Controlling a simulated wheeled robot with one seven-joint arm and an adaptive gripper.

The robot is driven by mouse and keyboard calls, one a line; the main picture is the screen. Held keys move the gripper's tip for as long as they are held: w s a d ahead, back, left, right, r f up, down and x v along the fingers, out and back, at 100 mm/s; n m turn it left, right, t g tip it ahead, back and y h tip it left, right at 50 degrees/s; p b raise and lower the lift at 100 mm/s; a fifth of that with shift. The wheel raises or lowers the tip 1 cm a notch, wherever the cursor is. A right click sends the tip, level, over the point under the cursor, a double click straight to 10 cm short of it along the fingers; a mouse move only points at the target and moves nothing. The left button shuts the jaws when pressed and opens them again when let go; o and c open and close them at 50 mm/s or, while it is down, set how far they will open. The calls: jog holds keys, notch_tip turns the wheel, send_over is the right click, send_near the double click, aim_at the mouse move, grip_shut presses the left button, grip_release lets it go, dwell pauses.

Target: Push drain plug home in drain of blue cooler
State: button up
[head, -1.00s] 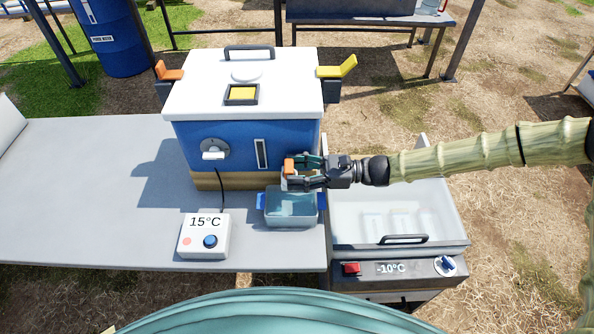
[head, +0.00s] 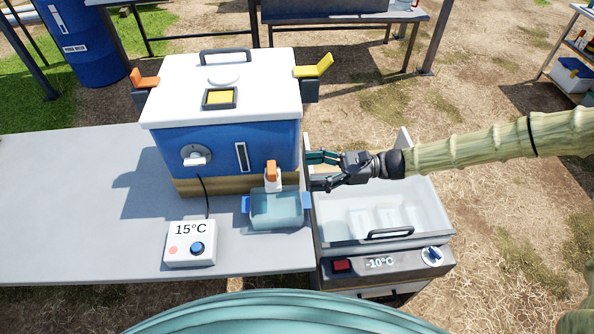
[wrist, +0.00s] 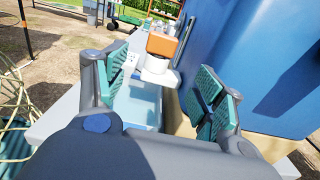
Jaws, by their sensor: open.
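The blue cooler (head: 222,155) with a white lid stands on the grey table. The drain plug, with an orange top (head: 272,171) and a white body (head: 272,184), is at the lower right of the cooler's front, above a blue tray (head: 277,212). In the wrist view the plug (wrist: 161,44) shows ahead, between and beyond the fingers. Whether it is fully seated cannot be told. My gripper (head: 312,171) is open and empty, to the right of the plug and apart from it; it also shows in the wrist view (wrist: 165,92).
A white controller (head: 190,243) reading 15°C sits on the table (head: 90,190), its cable running to the cooler. An open freezer box (head: 390,238) reading -10°C stands right of the table, under my gripper. The table's left side is clear.

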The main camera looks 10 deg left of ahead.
jog(key=shift+v, duration=1.35)
